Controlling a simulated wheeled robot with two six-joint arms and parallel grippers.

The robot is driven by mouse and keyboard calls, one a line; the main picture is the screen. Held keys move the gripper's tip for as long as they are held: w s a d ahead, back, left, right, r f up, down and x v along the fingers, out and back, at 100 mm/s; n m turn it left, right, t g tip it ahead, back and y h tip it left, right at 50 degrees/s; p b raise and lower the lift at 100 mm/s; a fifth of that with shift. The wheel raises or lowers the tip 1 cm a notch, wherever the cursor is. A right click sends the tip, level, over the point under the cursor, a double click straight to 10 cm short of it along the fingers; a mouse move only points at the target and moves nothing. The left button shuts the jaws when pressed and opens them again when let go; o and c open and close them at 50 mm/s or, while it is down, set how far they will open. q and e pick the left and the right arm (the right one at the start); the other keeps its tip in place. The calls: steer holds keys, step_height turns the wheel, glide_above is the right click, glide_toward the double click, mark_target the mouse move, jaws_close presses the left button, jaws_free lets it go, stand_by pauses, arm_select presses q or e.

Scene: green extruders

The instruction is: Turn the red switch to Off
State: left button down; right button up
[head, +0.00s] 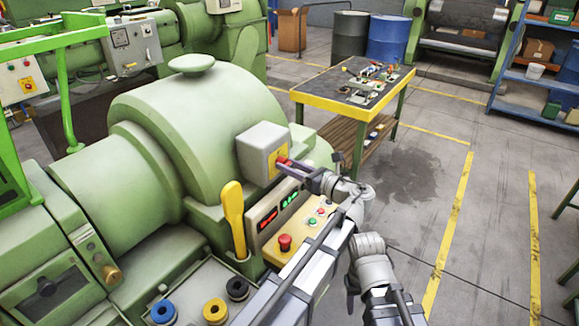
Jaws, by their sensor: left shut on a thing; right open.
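The red switch (283,159) sits on a yellow plate (273,165) on the side of a grey box (258,148), which is mounted on the green extruder (185,120). My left gripper (288,164) is at the switch, its fingers shut on the red handle and partly covering it. The switch's exact angle and any Off marking are too small to read. My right gripper (351,290) is open and empty, lower and to the right, clear of the machine; its fingertips are hard to make out.
Below the switch is a panel with red and green displays (278,208), a red mushroom button (285,241) and small buttons. A yellow lever (235,215) stands left of it. A yellow-edged work table (335,105) stands behind. Floor at right is clear.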

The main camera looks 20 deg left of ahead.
arm_select(q)
steer(key=shift+s+f+n+g+y+b, duration=0.1)
steer(key=shift+n+g+y+b, duration=0.15)
steer(key=shift+n, duration=4.3)
steer(key=shift+f+n+g+y+b, duration=0.15)
steer(key=shift+n+b, duration=0.2)
steer(key=shift+n, duration=4.2)
steer(key=shift+r, duration=0.1)
steer(key=shift+c, duration=2.3)
jaws_free()
steer(key=shift+r, duration=0.1)
